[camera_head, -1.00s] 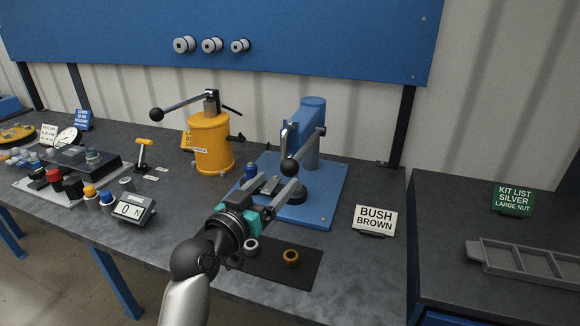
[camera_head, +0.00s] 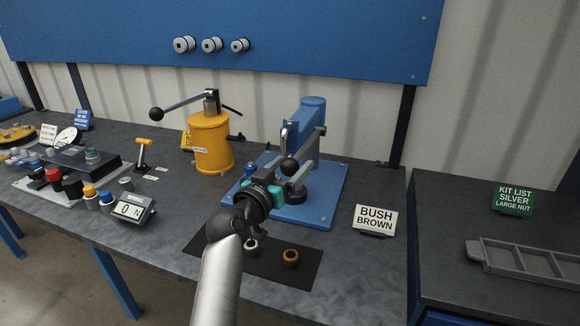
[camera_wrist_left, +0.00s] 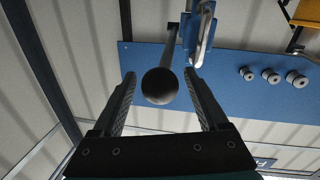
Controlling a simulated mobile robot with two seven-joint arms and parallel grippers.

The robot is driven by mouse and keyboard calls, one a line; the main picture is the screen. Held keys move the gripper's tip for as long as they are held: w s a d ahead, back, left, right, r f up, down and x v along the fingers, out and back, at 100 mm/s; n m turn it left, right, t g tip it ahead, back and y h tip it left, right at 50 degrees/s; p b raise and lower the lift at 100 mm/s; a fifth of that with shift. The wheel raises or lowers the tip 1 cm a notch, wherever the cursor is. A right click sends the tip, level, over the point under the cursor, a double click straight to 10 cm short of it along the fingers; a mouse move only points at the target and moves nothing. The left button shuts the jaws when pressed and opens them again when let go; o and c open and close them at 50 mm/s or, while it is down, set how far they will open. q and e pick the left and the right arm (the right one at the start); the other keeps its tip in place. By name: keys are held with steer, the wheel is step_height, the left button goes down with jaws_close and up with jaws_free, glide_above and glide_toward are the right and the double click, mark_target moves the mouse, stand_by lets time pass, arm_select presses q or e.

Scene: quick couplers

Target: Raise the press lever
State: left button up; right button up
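The blue press (camera_head: 311,130) stands upright on a blue base plate (camera_head: 325,206). Its lever ends in a black ball knob (camera_head: 289,165), which hangs low in front of the press. In the left wrist view the knob (camera_wrist_left: 160,86) sits between the two fingers of my left gripper (camera_wrist_left: 160,90), with a gap on both sides. The gripper is open. In the head view my left gripper (camera_head: 284,170) reaches up to the knob from below and in front. My right gripper is not in view.
A yellow cylindrical device (camera_head: 210,142) with its own lever stands left of the press. A dark mat (camera_head: 225,257) with a silver ring (camera_head: 250,246) and a brown ring (camera_head: 290,257) lies in front. A BUSH BROWN sign (camera_head: 375,219) stands right.

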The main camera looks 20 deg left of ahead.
arm_select(q)
jaws_close()
stand_by(0.4)
stand_by(0.4)
